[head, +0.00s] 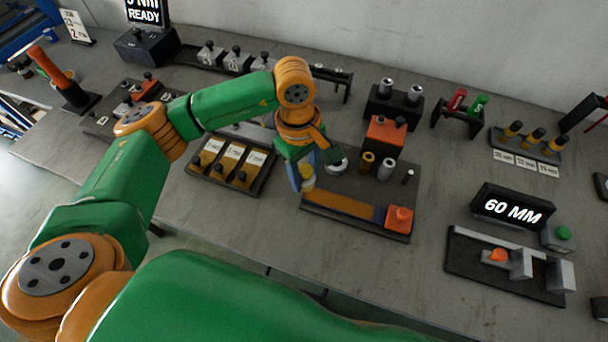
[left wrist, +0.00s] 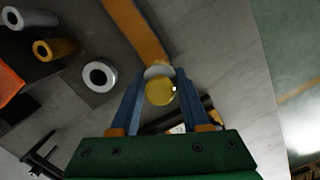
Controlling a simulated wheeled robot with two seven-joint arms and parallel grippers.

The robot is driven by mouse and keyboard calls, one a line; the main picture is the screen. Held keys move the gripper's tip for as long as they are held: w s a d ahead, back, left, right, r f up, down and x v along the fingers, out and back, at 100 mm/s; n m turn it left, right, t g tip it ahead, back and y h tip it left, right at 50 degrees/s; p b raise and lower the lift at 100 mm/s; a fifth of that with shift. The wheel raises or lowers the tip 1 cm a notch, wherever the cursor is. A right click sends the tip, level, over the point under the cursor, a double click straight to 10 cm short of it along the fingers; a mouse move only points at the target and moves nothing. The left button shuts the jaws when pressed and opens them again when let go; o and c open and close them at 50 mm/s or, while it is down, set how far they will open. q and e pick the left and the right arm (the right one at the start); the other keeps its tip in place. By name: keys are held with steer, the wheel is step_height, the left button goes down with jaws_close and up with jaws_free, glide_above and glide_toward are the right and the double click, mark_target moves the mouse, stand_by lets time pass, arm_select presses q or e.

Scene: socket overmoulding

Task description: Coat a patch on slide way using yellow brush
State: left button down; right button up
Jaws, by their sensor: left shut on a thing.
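My left gripper (head: 307,172) is shut on the yellow brush (left wrist: 160,92), whose round yellow end shows between the blue fingers in the left wrist view. A pale rim shows just beyond that end. The slide way (head: 340,203) is an orange-brown strip on a dark base plate; it also shows in the left wrist view (left wrist: 138,30). The brush is over or at the strip's left end in the head view. Its bristles are hidden, so I cannot tell whether they touch. My right gripper is not in view.
An orange block (head: 399,218) stands at the strip's right end. Behind the strip are silver and brass sleeves (head: 367,163) and an orange-topped block (head: 386,132). A tray of brass pieces (head: 230,165) lies left. A "60 MM" display (head: 512,208) stands right. Bare table lies in front.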

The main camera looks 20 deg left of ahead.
mark_target(307, 170)
arm_select(q)
step_height(307, 170, up, 2)
steer(key=shift+d+p, duration=0.15)
steer(key=shift+p, duration=0.25)
step_height(307, 170, up, 2)
steer(key=shift+r+p, duration=0.1)
steer(key=shift+p, duration=0.6)
steer(key=shift+r, duration=0.4)
